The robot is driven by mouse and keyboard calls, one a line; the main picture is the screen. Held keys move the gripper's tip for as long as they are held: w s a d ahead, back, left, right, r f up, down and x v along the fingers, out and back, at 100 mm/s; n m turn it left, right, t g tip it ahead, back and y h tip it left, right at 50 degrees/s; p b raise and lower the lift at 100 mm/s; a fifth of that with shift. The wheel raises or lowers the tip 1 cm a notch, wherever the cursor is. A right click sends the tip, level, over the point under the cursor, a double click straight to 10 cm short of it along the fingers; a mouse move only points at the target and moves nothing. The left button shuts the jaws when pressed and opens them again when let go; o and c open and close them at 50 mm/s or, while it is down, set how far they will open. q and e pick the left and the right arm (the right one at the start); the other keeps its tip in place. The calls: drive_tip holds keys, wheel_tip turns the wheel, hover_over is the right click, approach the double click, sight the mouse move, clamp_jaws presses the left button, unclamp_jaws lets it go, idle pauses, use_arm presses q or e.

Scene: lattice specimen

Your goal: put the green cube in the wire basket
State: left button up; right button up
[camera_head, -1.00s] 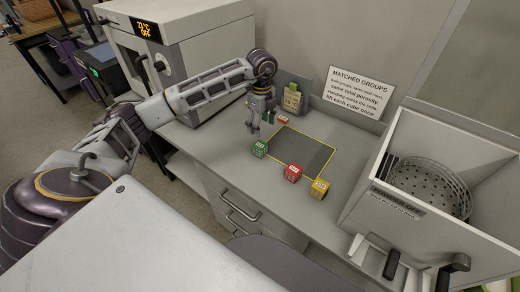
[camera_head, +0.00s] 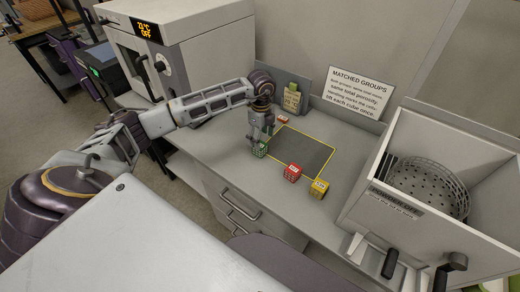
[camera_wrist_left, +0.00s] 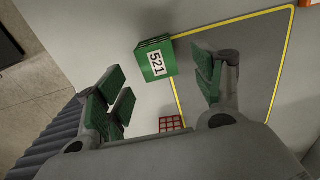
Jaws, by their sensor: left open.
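The green cube (camera_head: 260,150) stands on the grey bench at the left edge of the yellow-outlined dark mat (camera_head: 306,150). In the left wrist view the green cube (camera_wrist_left: 153,61) shows a white label reading 521. My left gripper (camera_head: 262,138) is open and empty, just above the cube in the head view. In the left wrist view its green-padded fingers (camera_wrist_left: 165,90) are spread, with the cube ahead of the gap, not held. The round perforated wire basket (camera_head: 428,185) sits inside the open white box at the right. My right gripper is not in view.
A red cube (camera_head: 293,172) and a yellow cube (camera_head: 319,188) stand near the mat's front edge. Another red cube (camera_head: 283,120) is behind the gripper. The white box (camera_head: 372,200) has raised walls around the basket. A white oven (camera_head: 190,50) stands behind my left arm.

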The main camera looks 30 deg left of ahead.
use_arm(q)
drive_tip(key=shift+s+a+f+p, duration=0.15)
drive_tip(key=shift+f+p, duration=0.45)
drive_tip(key=shift+f, duration=1.9)
drive_tip(key=c, duration=1.2)
drive_tip(key=shift+o, duration=0.2)
drive_tip(key=shift+r, duration=0.2)
drive_tip(key=shift+r+b, duration=0.7)
drive_tip(key=shift+r, duration=4.15)
